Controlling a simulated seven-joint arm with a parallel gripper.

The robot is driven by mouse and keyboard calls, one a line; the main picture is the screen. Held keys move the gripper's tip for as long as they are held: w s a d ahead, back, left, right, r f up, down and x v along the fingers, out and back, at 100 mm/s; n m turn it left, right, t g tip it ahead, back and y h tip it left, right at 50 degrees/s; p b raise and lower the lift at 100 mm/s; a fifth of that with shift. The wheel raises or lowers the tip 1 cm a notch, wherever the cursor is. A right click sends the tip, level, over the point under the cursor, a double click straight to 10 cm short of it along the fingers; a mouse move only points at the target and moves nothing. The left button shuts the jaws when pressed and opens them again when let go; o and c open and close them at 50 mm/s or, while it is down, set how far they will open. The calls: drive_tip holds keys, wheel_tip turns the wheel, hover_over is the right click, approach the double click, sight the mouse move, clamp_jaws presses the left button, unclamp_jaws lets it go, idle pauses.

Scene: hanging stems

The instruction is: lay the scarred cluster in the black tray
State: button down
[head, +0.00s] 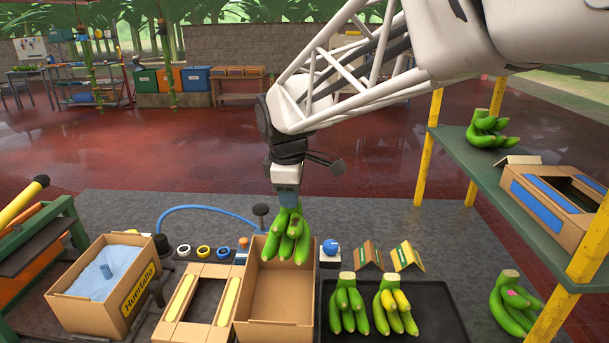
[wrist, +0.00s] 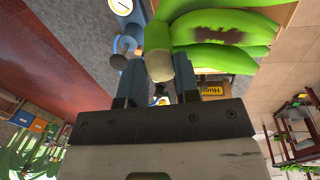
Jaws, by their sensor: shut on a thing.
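My gripper (head: 287,198) is shut on the stem of the scarred cluster (head: 287,243), a green banana bunch hanging fingers down. In the wrist view, the cluster (wrist: 215,38) shows a brown scar across one banana, and its stem sits between my gripper's fingers (wrist: 157,85). The cluster hangs above or in front of the far end of an open cardboard box; its exact height is hard to tell. The black tray (head: 447,305) lies right of that box. It bears a green cluster (head: 348,308) on its left and a cluster with some yellow (head: 395,305) beside it.
The open cardboard box (head: 272,323) looks empty. A partitioned carton (head: 172,310) and a box with a blue liner (head: 150,285) stand to its left. Small signs (head: 406,257) stand behind the tray. A yellow-posted shelf (head: 428,150) and another cluster (head: 513,300) are at right.

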drive_tip(key=d+f, duration=0.3)
drive_tip(key=d, duration=0.9)
drive_tip(key=d+f+g, duration=0.1)
drive_tip(key=d+f, duration=0.2)
drive_tip(key=d, duration=0.9)
drive_tip(key=d+f, duration=0.4)
drive_tip(key=d, duration=0.8)
drive_tip(key=shift+w+n+g, duration=0.25)
drive_tip(key=shift+n+g, duration=0.05)
drive_tip(key=shift+d+f, duration=0.1)
wheel_tip(320, 180, down, 11)
drive_tip(key=shift+s+r, duration=0.15)
drive_tip(key=shift+r, duration=0.05)
idle(0.3)
drive_tip(key=shift+f, duration=0.45)
idle(0.7)
drive_tip(key=c, duration=0.8)
unclamp_jaws()
drive_tip(key=shift+f, duration=0.1)
